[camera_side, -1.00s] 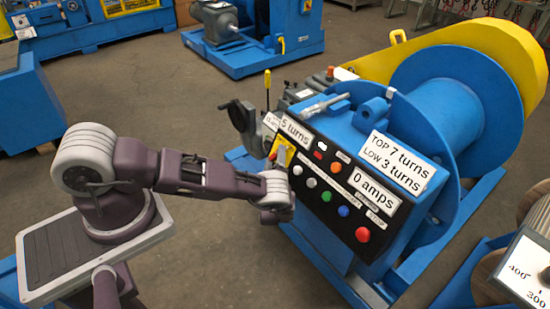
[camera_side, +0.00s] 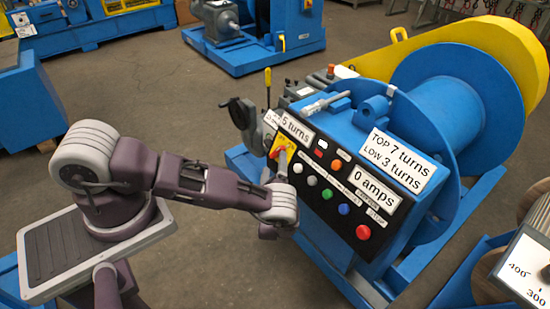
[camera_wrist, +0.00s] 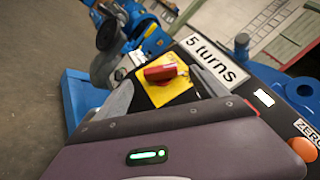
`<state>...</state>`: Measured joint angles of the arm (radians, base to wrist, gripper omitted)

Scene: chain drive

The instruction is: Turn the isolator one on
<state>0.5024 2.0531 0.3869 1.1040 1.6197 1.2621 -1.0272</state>
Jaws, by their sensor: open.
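The isolator is a red rotary handle (camera_wrist: 160,72) on a yellow square plate (camera_wrist: 168,92), at the upper left of the black control panel. In the side view the yellow plate (camera_side: 286,143) shows below the "5 turns" sign, partly covered by a grey finger. My gripper (camera_wrist: 164,90) is open at the isolator. In the wrist view one finger lies left of the red handle and the other right of it. Whether either finger touches the handle cannot be told.
The panel carries several coloured buttons, including a red one (camera_side: 363,233) at lower right and an orange one (camera_wrist: 302,149). A black handwheel (camera_side: 242,113) stands just left of the panel. The blue cable drum (camera_side: 455,95) is behind. Open floor (camera_side: 200,270) lies in front.

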